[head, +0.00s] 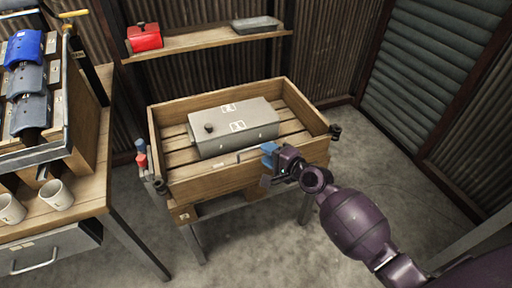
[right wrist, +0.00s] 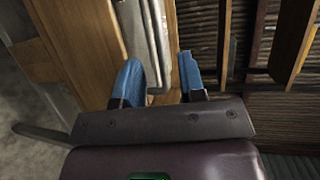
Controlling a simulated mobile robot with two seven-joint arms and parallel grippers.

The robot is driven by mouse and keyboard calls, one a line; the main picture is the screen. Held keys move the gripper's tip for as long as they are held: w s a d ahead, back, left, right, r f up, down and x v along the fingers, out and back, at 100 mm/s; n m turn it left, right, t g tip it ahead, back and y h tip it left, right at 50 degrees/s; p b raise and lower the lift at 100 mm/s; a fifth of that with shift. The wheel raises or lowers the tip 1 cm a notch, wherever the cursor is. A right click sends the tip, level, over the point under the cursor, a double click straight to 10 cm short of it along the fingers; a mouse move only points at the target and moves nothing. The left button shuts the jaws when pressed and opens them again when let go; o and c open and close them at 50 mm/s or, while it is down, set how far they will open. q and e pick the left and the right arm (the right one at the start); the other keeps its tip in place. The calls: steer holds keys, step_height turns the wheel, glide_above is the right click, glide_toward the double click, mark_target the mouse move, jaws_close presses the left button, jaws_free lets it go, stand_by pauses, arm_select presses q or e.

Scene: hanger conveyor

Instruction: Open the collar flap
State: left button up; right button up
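A wooden collar (head: 208,186) forms a slatted crate on a stand in the head view. Its front board is upright. Which part of it is the flap I cannot tell for sure. My right gripper (head: 269,156) is at the top edge of this front board, right of its middle. In the right wrist view its two blue fingers (right wrist: 160,76) are apart, with wood and a grey surface showing beyond the gap. I cannot tell whether a finger touches the board. My left gripper is not in view.
A grey metal box (head: 232,126) with a dark knob lies inside the collar. Dark fittings (head: 335,131) sit at the front corners. A workbench (head: 88,190) with mugs (head: 57,195) stands left. A shelf (head: 190,42) holds a red box (head: 145,38). Floor at front is clear.

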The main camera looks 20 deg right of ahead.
mark_target(256, 148)
steer(key=shift+b+x, duration=0.35)
steer(key=shift+x, duration=2.25)
jaws_close()
